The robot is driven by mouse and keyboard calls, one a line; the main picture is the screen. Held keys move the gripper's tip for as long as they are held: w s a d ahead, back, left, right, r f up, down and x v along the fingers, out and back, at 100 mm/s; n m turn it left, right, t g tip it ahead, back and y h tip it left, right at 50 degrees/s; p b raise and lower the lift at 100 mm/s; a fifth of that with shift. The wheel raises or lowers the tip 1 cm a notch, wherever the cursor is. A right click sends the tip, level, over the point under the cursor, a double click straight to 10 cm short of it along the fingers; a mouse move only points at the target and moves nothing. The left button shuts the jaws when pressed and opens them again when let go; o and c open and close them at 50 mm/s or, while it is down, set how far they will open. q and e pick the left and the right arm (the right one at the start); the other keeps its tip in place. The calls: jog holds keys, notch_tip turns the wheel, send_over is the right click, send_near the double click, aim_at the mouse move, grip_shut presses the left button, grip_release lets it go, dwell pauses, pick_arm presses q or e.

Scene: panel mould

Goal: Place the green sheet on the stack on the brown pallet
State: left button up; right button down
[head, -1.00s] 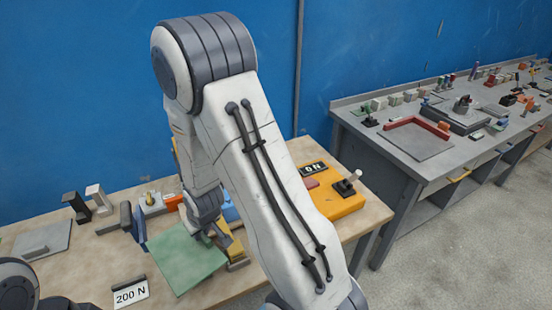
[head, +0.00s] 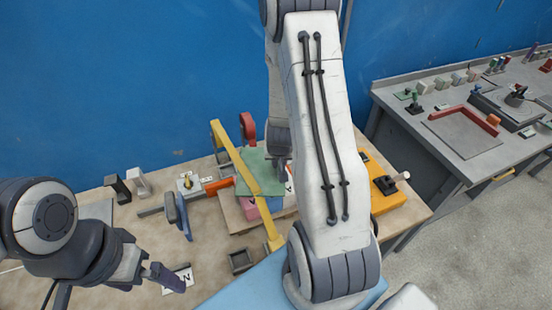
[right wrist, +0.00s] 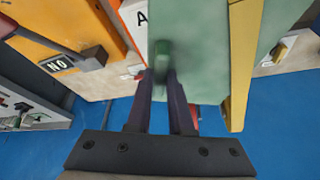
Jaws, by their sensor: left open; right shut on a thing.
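The green sheet (head: 258,160) is over the brown pallet (head: 231,212), behind the yellow bar in the head view. I cannot tell whether it rests on the stack or hangs just above it. A pink block (head: 250,207) shows below the sheet, above the pallet. My right gripper is shut on the sheet's raised green grip; its fingers show in the right wrist view (right wrist: 162,80), where the sheet (right wrist: 200,60) fills the upper middle. In the head view my right arm hides most of that gripper. My left gripper (head: 165,278) is open and empty at the table's near left.
A slanting yellow bar (head: 243,172) crosses in front of the sheet; it also shows beside it in the right wrist view (right wrist: 241,65). A blue plate (head: 183,217) stands left of the pallet. An orange box (head: 390,208) is at the right. A white label (head: 183,273) lies by my left gripper.

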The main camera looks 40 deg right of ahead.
jog(key=f+b, duration=0.4)
jog(key=f, duration=0.1)
jog(key=shift+s+d, duration=0.1)
jog(key=shift+d, duration=0.15)
jog(key=shift+f+b, duration=0.55)
jog(key=shift+b, duration=0.05)
jog(key=shift+f+b, duration=0.55)
jog(key=shift+f, duration=0.1)
jog(key=c, duration=0.7)
grip_release()
jog(key=shift+c, duration=0.2)
